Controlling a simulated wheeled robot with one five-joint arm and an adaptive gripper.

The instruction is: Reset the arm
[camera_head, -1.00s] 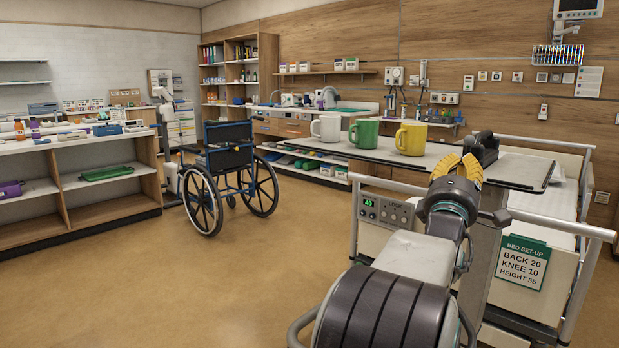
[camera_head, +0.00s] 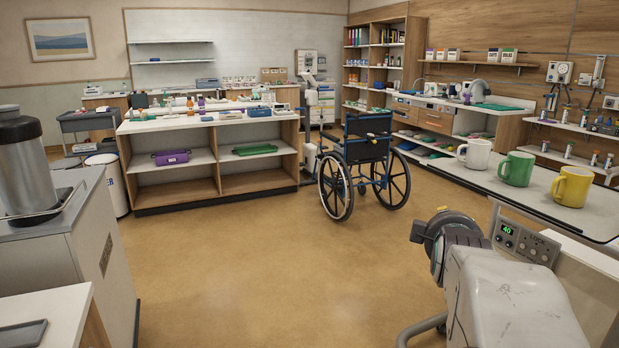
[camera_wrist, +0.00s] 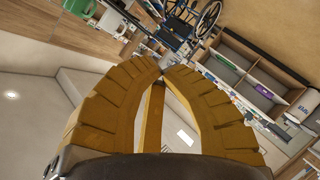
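The wrist view is tilted, with ceiling at lower left and the wheelchair (camera_wrist: 190,18) at the top. In the head view my arm (camera_head: 500,285) is at the lower right, bent back toward the camera. My gripper is out of the head view.
A white mug (camera_head: 475,154), green mug (camera_head: 516,169) and yellow mug (camera_head: 571,187) stand on the overbed table (camera_head: 540,206) beside my arm. A wheelchair (camera_head: 364,165) stands ahead. A counter with a steel urn (camera_head: 24,165) is at left. The middle floor is clear.

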